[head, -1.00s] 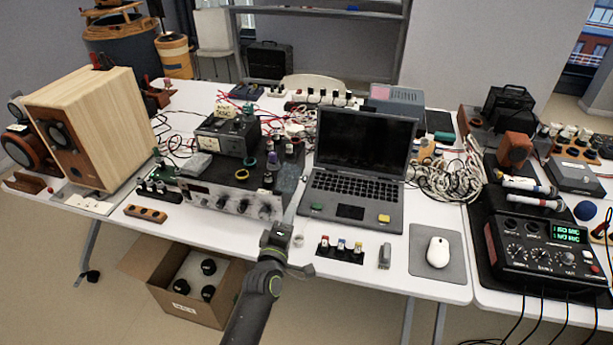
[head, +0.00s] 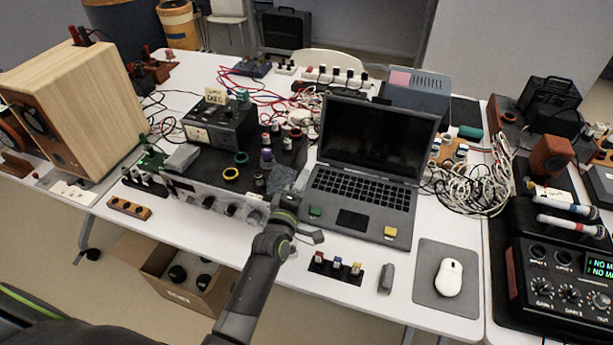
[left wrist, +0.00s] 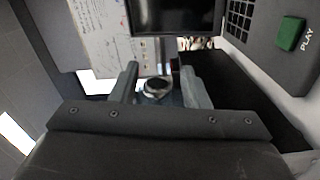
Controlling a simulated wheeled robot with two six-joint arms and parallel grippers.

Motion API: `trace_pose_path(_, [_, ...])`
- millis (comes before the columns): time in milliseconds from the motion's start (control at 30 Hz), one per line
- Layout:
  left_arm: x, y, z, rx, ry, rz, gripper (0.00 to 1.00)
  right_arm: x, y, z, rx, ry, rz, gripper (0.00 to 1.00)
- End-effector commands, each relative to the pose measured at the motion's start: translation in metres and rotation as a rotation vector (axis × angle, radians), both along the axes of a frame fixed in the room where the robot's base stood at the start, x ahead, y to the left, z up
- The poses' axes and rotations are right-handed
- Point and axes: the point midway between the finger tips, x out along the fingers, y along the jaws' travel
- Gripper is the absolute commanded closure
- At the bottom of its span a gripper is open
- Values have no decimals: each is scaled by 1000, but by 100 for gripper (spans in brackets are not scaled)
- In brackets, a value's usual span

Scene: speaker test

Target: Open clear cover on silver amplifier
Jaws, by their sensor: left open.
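The silver amplifier (head: 205,198) lies along the table's front edge, with knobs on its silver front and a dark top. A greyish, see-through-looking piece (head: 281,179) shows at its right end; I cannot tell for sure that it is the clear cover. My left gripper (head: 288,191) is at this right end, just in front of that piece. In the left wrist view my left gripper (left wrist: 161,76) is open, its two fingers apart. A dark round part (left wrist: 157,88) shows between them, and I cannot tell whether they touch it. My right gripper is out of view.
The laptop (head: 365,165) stands open just right of the gripper. A black meter box (head: 222,125) and small coloured rings sit on the amplifier's top. A wooden speaker (head: 85,110) stands at left.

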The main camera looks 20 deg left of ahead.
Motion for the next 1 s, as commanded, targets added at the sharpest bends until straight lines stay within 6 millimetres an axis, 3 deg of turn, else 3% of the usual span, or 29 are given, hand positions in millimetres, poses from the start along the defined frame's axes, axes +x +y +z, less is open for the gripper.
trace_pose_path(233, [0,0,0,0,1,0,58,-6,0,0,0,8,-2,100])
trace_pose_path(567, [0,0,0,0,0,0,100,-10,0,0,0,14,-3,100])
trace_pose_path(767, [0,0,1,-4,0,0,100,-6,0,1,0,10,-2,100])
trace_pose_path(1000, [0,6,14,-132,5,1,100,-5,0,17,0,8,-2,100])
